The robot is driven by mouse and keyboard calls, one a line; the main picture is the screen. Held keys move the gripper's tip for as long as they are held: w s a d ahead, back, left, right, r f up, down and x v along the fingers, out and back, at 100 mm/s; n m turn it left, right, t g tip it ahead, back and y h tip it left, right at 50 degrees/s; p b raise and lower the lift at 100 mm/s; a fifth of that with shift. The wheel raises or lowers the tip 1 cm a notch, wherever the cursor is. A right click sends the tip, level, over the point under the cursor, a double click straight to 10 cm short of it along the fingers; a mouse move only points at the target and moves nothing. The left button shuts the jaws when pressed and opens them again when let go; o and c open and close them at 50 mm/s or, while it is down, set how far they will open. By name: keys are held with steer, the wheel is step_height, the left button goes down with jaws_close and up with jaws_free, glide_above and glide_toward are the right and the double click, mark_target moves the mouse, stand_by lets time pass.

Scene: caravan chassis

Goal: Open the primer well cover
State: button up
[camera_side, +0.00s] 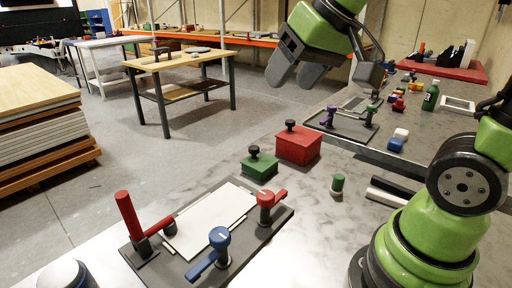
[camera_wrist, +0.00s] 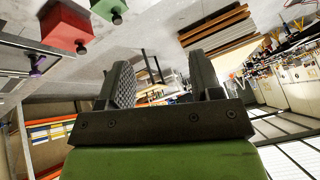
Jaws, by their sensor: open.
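A red box (camera_side: 298,147) with a black knob on top stands on the grey bench. A smaller green box (camera_side: 259,166) with a black knob stands just left of it. Both look closed; I cannot tell which one is the primer well. The wrist view shows the red box (camera_wrist: 67,26) and the green box (camera_wrist: 106,9) at the upper left. My gripper (camera_side: 296,80) is in the air above and behind the boxes, apart from both. Its two fingers (camera_wrist: 160,76) are spread with nothing between them.
A dark plate with a red post (camera_side: 127,213), a blue lever (camera_side: 219,238) and a red lever (camera_side: 266,198) lies at the front. A green bottle (camera_side: 431,96) stands farther right.

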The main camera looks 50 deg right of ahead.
steer(key=w+d+f+g+h, duration=0.1)
steer(key=w+d+f, duration=0.5)
steer(key=w, duration=0.3)
steer(key=n+g, duration=0.1)
glide_toward(254, 147)
steer(key=shift+h, duration=0.3)
steer(key=x, duration=0.9)
steer(key=shift+s+a, duration=0.15)
steer(key=shift+a, duration=0.15)
